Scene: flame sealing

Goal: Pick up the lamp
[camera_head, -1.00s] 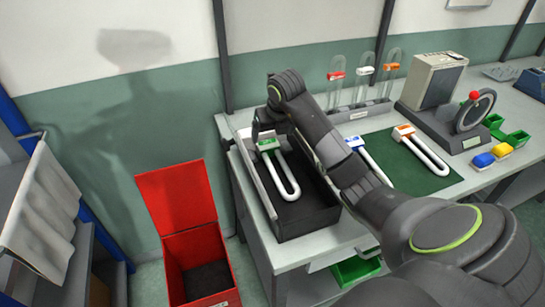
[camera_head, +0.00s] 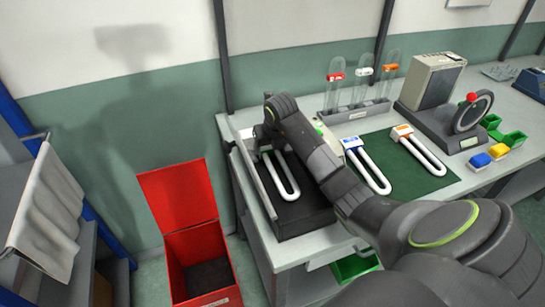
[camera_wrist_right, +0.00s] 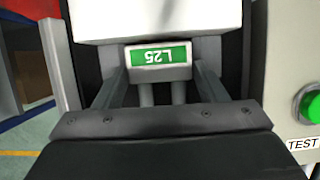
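A U-shaped white lamp with a green label lies in an open black-lined box (camera_head: 305,217) on the bench; its tube (camera_head: 292,188) shows in the head view. In the right wrist view its base (camera_wrist_right: 158,72) has a green label reading L25. My right gripper (camera_head: 264,150) is over the base and hides it in the head view. In the wrist view one finger is at each side of the base; whether they press on it I cannot tell. A blue-labelled lamp (camera_head: 371,170) and an orange-labelled lamp (camera_head: 420,152) lie on a green mat (camera_head: 440,180). My left gripper is not in view.
A rack (camera_head: 352,112) of glass tubes stands behind the mat. A grey device (camera_head: 435,85) and small bins (camera_head: 514,140) are to the right. An open red bin (camera_head: 195,240) stands on the floor at left. A green TEST button (camera_wrist_right: 309,106) is beside the box.

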